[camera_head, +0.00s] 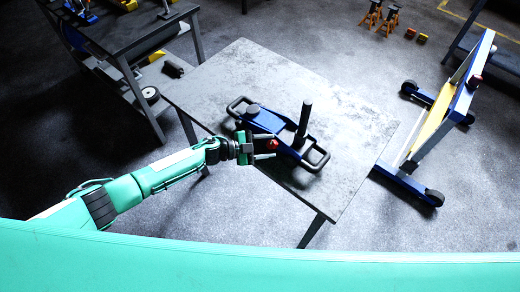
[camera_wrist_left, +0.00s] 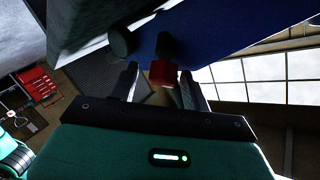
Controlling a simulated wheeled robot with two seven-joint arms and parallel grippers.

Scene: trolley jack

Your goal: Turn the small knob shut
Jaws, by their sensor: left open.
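A blue trolley jack (camera_head: 265,121) lies on the grey table, with black loop handles at its ends and a black post standing up from it. A small red knob (camera_head: 272,144) sits on the jack's near side. My left gripper (camera_head: 267,147) is open right at the knob. In the left wrist view, the red knob (camera_wrist_left: 163,73) shows between the two fingertips of my left gripper (camera_wrist_left: 160,88), with space on both sides. Whether a finger touches it I cannot tell. My right gripper is out of view.
The grey table (camera_head: 340,105) has bare room to the right of the jack. A dark workbench (camera_head: 120,28) stands at the upper left. A blue and yellow wheeled frame (camera_head: 440,115) stands on the floor at right. Orange stands (camera_head: 389,18) are at the back.

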